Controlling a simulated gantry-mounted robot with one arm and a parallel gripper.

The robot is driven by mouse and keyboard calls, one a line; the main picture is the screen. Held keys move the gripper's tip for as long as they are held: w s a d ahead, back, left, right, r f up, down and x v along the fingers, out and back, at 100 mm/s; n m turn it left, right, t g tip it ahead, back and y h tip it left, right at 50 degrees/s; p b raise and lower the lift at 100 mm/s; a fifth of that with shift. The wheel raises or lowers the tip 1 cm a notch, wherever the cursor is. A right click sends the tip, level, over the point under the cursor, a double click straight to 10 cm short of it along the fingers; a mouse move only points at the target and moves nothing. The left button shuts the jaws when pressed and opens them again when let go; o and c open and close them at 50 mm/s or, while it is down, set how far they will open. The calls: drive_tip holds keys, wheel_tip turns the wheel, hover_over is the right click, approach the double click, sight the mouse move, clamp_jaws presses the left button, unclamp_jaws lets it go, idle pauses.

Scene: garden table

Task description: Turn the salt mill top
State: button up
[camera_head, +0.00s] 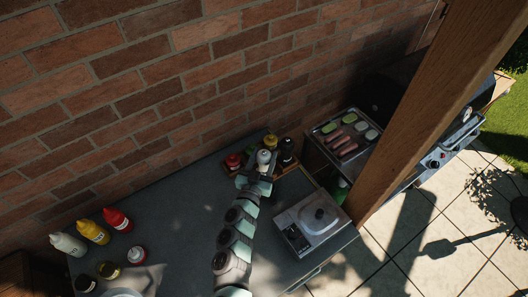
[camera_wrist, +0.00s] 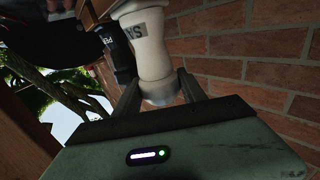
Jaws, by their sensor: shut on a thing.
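The white salt mill (camera_head: 264,157) stands among other condiments on a wooden tray (camera_head: 228,172) at the back of the grey counter.
A black pepper mill (camera_head: 287,147) stands close beside the salt mill. A yellow-topped jar (camera_head: 270,141) and a red-topped jar (camera_head: 233,161) are also near. A scale (camera_head: 312,224) sits to the right. Squeeze bottles (camera_head: 93,232) stand at the left. The counter's middle left is clear.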

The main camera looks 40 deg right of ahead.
drive_tip(key=shift+m+g+h, duration=0.3)
drive_tip(key=shift+m+g, duration=0.1)
drive_tip(key=shift+g, duration=0.2)
drive_tip(key=shift+f+m+g+h+b, duration=0.1)
drive_tip(key=shift+m+g+h+b, duration=0.25)
drive_tip(key=shift+m+g, duration=0.25)
drive_tip(key=shift+w+g, duration=0.1)
drive_tip(key=shift+g, duration=0.3)
drive_tip(key=shift+f+m+g+h+b, duration=0.1)
drive_tip(key=shift+m+g+h+b, duration=0.15)
drive_tip(key=shift+m+g+b, duration=0.7)
drive_tip(key=shift+b, duration=0.55)
drive_tip(key=m+g+b, duration=0.2)
drive_tip(key=g+b, duration=0.2)
drive_tip(key=b, duration=0.3)
drive_tip(key=m+g+b, duration=0.1)
drive_tip(key=g+b, duration=0.1)
drive_tip(key=b, duration=0.1)
drive_tip(key=m+g+b, duration=0.1)
drive_tip(key=b, duration=0.2)
drive_tip(key=shift+r+m+g+b, duration=0.2)
drive_tip(key=shift+m+g+b, duration=0.85)
drive_tip(key=shift+b, duration=1.1)
